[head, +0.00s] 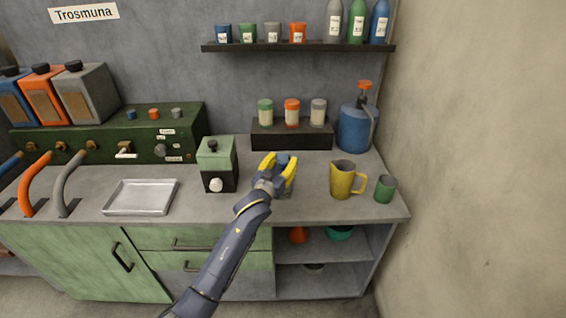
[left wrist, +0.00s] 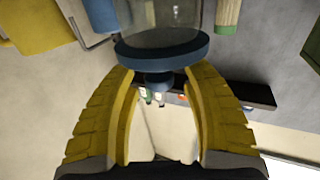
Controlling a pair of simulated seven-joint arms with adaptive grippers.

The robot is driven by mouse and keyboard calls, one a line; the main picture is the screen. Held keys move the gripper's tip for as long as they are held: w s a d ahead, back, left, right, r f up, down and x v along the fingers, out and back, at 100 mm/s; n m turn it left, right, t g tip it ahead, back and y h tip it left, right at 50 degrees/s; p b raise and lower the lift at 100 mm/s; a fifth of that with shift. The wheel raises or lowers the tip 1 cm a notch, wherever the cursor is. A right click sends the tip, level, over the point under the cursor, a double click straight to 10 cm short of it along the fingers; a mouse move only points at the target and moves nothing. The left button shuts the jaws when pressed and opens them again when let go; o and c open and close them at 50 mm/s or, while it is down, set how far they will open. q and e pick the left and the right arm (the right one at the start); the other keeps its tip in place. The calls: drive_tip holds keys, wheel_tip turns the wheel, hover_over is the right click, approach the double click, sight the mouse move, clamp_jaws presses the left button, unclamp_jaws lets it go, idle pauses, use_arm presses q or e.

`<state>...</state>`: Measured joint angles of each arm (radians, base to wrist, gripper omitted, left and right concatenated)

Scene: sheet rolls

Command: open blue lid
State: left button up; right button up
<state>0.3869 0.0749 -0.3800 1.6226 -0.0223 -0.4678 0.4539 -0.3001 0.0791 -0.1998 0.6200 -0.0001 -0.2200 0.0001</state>
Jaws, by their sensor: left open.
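The blue lid (left wrist: 160,50) shows in the left wrist view as a wide disc with a small knob, on a clear glass jar (left wrist: 165,14). The view is upside down, so the knob points toward the picture's bottom. My left gripper (head: 279,170) has yellow fingers, open. In the left wrist view its fingertips (left wrist: 158,72) stand on either side of the knob, just by the disc. I cannot tell whether they touch it. In the head view a bit of the blue lid (head: 283,158) shows between the fingers. The gripper hides most of the jar.
A yellow pitcher (head: 343,180) and a green cup (head: 385,189) stand to the right. A green grinder-like box (head: 217,165) and a metal tray (head: 141,197) are to the left. A dark riser (head: 291,135) with several shakers and a blue pump jug (head: 355,130) stand behind.

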idle(0.3)
use_arm(q)
clamp_jaws()
idle(0.5)
